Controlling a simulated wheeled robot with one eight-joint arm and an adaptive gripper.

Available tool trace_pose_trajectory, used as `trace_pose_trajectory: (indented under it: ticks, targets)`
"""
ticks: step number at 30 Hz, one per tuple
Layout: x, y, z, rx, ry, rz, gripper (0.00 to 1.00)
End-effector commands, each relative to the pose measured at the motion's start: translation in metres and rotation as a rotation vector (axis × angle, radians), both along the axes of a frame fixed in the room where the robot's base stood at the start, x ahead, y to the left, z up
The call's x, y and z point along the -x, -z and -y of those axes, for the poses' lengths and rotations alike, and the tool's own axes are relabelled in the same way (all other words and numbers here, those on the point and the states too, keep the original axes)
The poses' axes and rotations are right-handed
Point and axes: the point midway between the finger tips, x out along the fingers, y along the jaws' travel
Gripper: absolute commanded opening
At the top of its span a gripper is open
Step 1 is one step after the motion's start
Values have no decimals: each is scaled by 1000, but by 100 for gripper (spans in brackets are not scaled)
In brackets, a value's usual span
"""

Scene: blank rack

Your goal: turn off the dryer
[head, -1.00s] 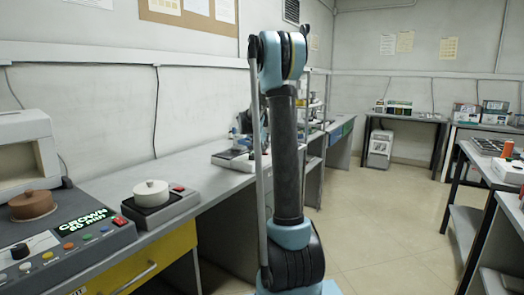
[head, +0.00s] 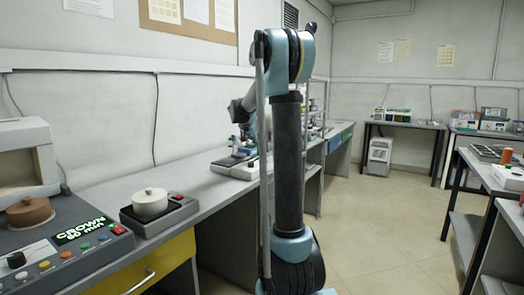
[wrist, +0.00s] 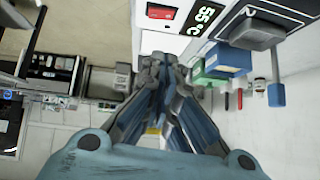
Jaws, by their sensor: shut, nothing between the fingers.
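In the wrist view my gripper (wrist: 158,75) is shut and empty, with its fingers together. Just past its tips, at the top of that view, is the edge of a white appliance (wrist: 185,45) with a lit 55 °C display (wrist: 205,17). In the head view my upright arm hides the gripper, and a white unit (head: 236,170) on the bench is partly covered.
A dark panel reading CROWN 60 min (head: 88,229) stands at the left with a brown pot (head: 29,211). Beside it is a hotplate (head: 180,210) with a white pot (head: 150,202). Blue (wrist: 228,60) and green boxes lie near the appliance. Open floor is right of my arm.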

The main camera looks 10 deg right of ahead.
Motion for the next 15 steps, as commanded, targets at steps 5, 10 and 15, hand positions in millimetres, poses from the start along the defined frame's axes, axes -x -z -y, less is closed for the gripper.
trace_pose_trajectory:
  ticks: [5, 10, 15]
  targets:
    - [11, -18, -13, 1, 0, -1, 0]
    - [16, -25, -17, 0, 3, 0, 0]
    - [17, -26, -16, 0, 4, 0, 0]
